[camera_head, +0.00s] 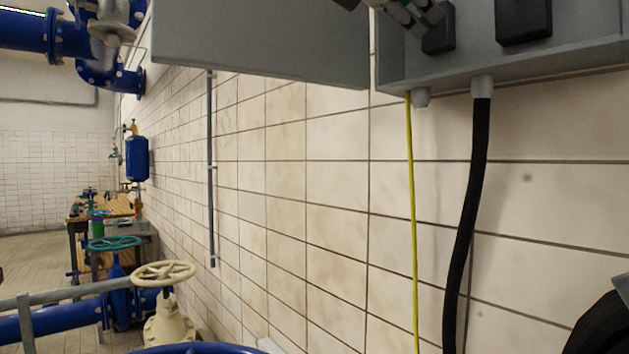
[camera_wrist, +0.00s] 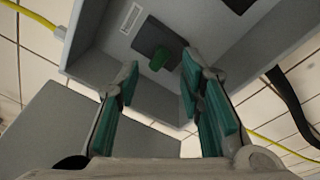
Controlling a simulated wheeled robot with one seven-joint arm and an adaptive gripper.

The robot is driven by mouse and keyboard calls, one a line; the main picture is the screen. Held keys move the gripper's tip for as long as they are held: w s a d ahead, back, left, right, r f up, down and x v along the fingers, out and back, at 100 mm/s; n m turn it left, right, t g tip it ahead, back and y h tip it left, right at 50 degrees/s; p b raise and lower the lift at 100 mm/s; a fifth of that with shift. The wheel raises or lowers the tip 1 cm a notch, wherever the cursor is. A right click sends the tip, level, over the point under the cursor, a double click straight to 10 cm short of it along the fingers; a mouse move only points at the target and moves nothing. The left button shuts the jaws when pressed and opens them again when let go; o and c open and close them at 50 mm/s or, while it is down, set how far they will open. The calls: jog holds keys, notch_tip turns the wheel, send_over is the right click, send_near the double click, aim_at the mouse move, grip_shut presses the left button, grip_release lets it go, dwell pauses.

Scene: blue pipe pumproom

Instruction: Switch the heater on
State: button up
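A grey wall box (camera_head: 500,62) hangs at the top right of the head view, cut off by the frame's top edge. Inside it are two dark blocks, one on the left (camera_head: 440,38) and one on the right (camera_head: 524,22). In the wrist view the box (camera_wrist: 95,38) shows from below, with a dark block (camera_wrist: 150,36) bearing a small green knob (camera_wrist: 159,59). My gripper (camera_wrist: 160,72) is open, its green-padded fingers apart, with the knob seen between and beyond the tips. Contact cannot be told. In the head view my gripper (camera_head: 408,14) is partly cut off beside the left block.
A grey panel (camera_head: 260,40), apparently the open box door, stands left of the box. A black cable (camera_head: 469,210) and a yellow cable (camera_head: 412,210) hang beneath it. A cream handwheel (camera_head: 164,273) and blue pipes (camera_head: 60,325) are at lower left. The tiled wall below is otherwise clear.

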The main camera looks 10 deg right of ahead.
jog(key=p+v, duration=0.1)
jog(key=v, duration=0.8)
jog(key=s+d+f+m+g+y+p, duration=0.2)
jog(key=s+d+f+m+y+p, duration=0.1)
jog(key=f, duration=0.7)
jog(key=s+d+f+m+g+y+p, duration=0.3)
jog(key=s+f+m+p, duration=0.3)
jog(key=f, duration=0.5)
jog(key=shift+d+f+m+g+y+p, duration=0.35)
jog(key=shift+d+m+p, duration=0.35)
jog(key=shift+m+p, duration=0.25)
jog(key=shift+s, duration=0.1)
jog(key=o, duration=0.4)
